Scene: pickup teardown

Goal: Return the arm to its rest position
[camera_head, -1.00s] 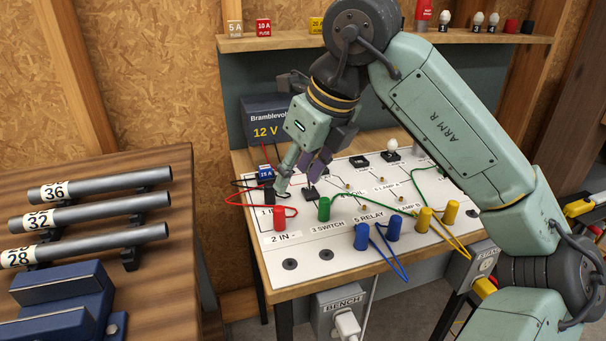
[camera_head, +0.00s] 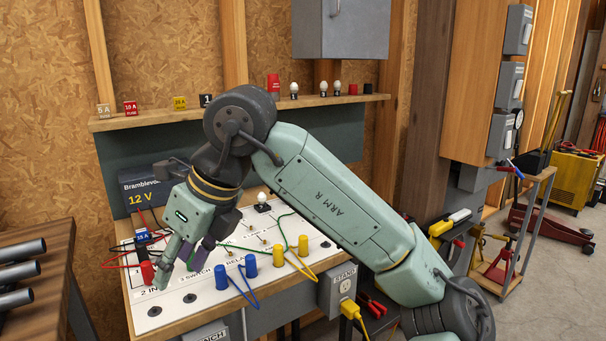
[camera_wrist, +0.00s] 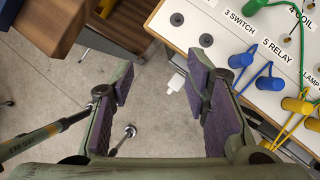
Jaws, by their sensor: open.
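My arm (camera_head: 335,205) is green with dark joints and bends down from an elbow in front of the shelf. My gripper (camera_head: 177,268) hangs fingers down over the left front part of the white circuit board (camera_head: 205,297). In the wrist view, my gripper (camera_wrist: 160,88) has its purple-padded fingers wide apart with nothing between them. Bare floor shows below that gap. The board (camera_wrist: 195,18) lies to the right there. The rest position itself is not marked in any view.
Red, blue and yellow plugs with wires, including a blue plug (camera_head: 221,277), stand on the board. A 12 V supply (camera_head: 145,193) is behind it. A shelf (camera_head: 160,118) holds fuses and bulbs. A grey wall cabinet (camera_head: 345,30) hangs above. A wooden table (camera_head: 45,308) stands at left.

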